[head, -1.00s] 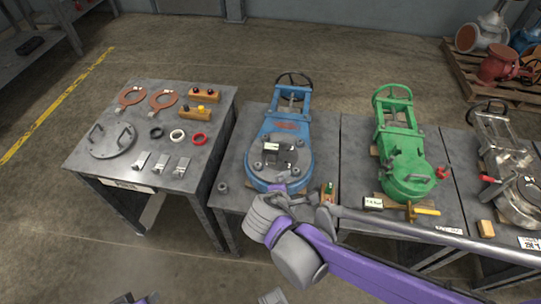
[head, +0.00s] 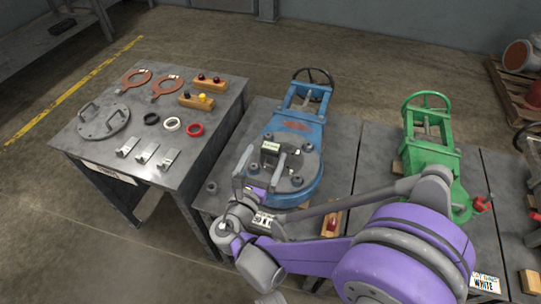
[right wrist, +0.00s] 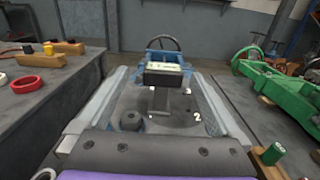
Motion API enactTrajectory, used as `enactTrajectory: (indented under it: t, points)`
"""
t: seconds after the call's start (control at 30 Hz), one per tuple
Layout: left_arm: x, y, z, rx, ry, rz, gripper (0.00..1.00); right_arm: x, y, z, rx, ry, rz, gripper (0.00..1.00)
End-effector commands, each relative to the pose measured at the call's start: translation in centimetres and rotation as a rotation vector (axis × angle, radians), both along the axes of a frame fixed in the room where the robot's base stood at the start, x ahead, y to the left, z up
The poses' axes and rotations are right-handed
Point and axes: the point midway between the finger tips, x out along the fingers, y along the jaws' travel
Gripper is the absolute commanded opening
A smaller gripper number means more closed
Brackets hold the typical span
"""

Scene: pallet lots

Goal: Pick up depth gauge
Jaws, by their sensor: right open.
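The depth gauge (head: 270,149), a dark block with a pale label on top and a stem below, stands on the round grey flange of the blue valve (head: 305,130). In the right wrist view the gauge (right wrist: 163,76) is straight ahead, between the finger lines. My right gripper (head: 261,166) is open, its two fingers pointing at the gauge from the near side. Its fingers frame the gauge in the right wrist view, with no visible grip on it. Whether a finger touches it I cannot tell. My left gripper is out of view.
Bolts (head: 297,181) stand up from the flange around the gauge. The green valve (head: 428,150) is to the right. A left table (head: 200,150) holds a handled disc (head: 104,122), rings and blocks. A wooden block with a red top (head: 331,224) lies near my arm.

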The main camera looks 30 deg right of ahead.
Motion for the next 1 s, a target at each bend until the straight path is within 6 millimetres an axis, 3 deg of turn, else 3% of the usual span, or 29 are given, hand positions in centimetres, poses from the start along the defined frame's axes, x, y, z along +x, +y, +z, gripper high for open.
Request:
enactTrajectory:
  t: [0.53,0.87,1.0]
  points:
    - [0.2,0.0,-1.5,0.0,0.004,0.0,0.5,3.8,-5.2,-0.5,0.001,0.0,-0.003,1.0]
    - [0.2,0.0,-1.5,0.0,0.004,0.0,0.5,4.3,-5.7,-0.4,0.003,-0.001,0.001,1.0]
    - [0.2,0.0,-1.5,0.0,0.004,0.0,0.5,4.3,-5.7,-0.4,0.003,-0.001,0.001,0.75]
